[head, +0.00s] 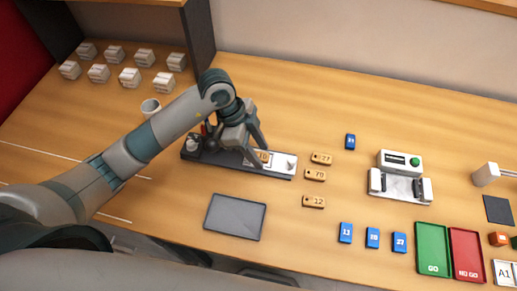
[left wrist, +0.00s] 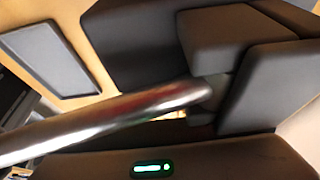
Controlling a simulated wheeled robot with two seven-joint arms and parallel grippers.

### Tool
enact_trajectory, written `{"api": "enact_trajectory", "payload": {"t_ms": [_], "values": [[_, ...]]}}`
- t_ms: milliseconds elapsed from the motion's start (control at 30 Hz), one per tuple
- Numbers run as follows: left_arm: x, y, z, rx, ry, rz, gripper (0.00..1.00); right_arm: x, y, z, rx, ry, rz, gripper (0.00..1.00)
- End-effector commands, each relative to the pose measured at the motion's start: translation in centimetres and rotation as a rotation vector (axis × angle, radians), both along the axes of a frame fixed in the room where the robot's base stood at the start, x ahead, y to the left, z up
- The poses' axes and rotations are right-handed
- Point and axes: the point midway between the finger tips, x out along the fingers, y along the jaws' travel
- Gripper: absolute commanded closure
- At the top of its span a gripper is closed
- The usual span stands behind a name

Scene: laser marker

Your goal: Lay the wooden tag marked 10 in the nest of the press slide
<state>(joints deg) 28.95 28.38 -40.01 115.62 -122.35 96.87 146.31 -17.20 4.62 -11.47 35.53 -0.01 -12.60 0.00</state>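The press (head: 190,152) is a long dark base with a white-topped slide (head: 283,168) reaching out to the right. A wooden tag (head: 264,157), which seems to read 10, is at the slide's white plate, partly hidden by my left fingers. My left gripper (head: 259,155) points down over the slide, with one fingertip on each side of this tag. I cannot tell whether the fingers touch it or whether it rests fully in the nest. In the left wrist view, a shiny metal rod (left wrist: 120,115) and dark blocks hide the tag. My right gripper is not in view.
Wooden tags marked 27 (head: 321,158), 70 (head: 315,175) and 12 (head: 313,201) lie right of the slide. A grey tray (head: 235,217) lies in front. Blue tags, a white device (head: 400,180), green (head: 432,249) and red (head: 466,254) trays stand further right. A cup (head: 150,107) stands behind my arm.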

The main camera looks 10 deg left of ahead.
Motion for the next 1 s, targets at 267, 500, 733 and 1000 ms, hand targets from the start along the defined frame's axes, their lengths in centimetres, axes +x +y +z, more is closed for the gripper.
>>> {"api": "enact_trajectory", "payload": {"t_ms": [267, 500, 733, 1000], "values": [[0.0, 0.0, 0.1, 0.000, 0.000, 0.000, 0.59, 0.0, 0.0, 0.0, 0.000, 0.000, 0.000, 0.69], [0.1, 0.3, 1.0, -0.001, -0.003, -0.001, 0.59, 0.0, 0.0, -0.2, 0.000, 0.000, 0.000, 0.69], [0.1, 1.5, 3.7, -0.001, -0.004, 0.000, 0.59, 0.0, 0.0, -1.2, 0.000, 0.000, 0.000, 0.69], [0.1, 3.3, 8.3, -0.001, -0.005, 0.000, 0.59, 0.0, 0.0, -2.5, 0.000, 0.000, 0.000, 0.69]]}}
